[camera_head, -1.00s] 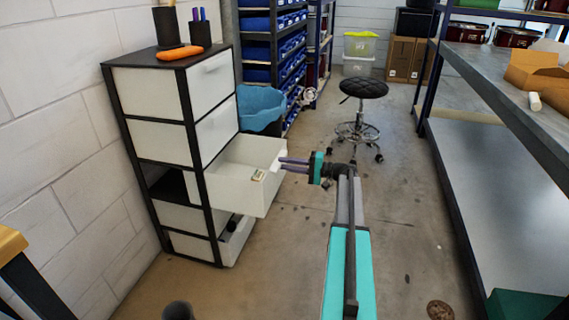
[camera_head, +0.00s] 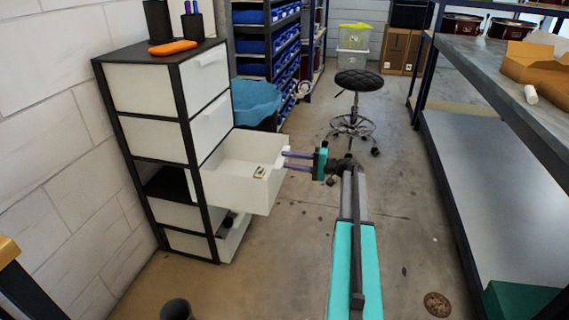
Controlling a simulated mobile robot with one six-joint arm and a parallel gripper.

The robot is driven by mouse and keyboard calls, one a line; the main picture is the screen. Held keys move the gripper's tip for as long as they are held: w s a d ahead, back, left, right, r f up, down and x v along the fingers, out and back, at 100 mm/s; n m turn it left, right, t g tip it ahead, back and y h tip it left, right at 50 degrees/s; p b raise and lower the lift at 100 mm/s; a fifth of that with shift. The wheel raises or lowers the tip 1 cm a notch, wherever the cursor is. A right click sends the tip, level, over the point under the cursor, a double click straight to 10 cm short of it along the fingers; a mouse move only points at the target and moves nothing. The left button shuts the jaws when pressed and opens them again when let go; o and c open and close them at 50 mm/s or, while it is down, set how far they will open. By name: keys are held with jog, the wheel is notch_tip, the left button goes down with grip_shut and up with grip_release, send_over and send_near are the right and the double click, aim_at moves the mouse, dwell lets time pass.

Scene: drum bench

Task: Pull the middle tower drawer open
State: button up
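The drawer tower (camera_head: 184,124) stands against the wall at the left, with a black frame and white drawers. Its middle drawer (camera_head: 262,188) is pulled well out, and a small item (camera_head: 260,172) lies inside. My gripper (camera_head: 286,161) is at the drawer's front, with its two purple fingers reaching left to the handle (camera_head: 279,161). The fingers show a gap between them at this angle. I cannot tell whether they are closed on the handle.
The bottom drawer (camera_head: 236,236) is also partly out, with a dark item in it. A black stool (camera_head: 357,82) stands on open floor further back. A long metal bench (camera_head: 490,170) runs along the right.

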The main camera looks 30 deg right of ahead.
jog(key=p+v, duration=0.3)
jog(key=v, duration=1)
jog(key=shift+s+d, duration=0.25)
jog(key=shift+s, duration=0.1)
dwell(0.4)
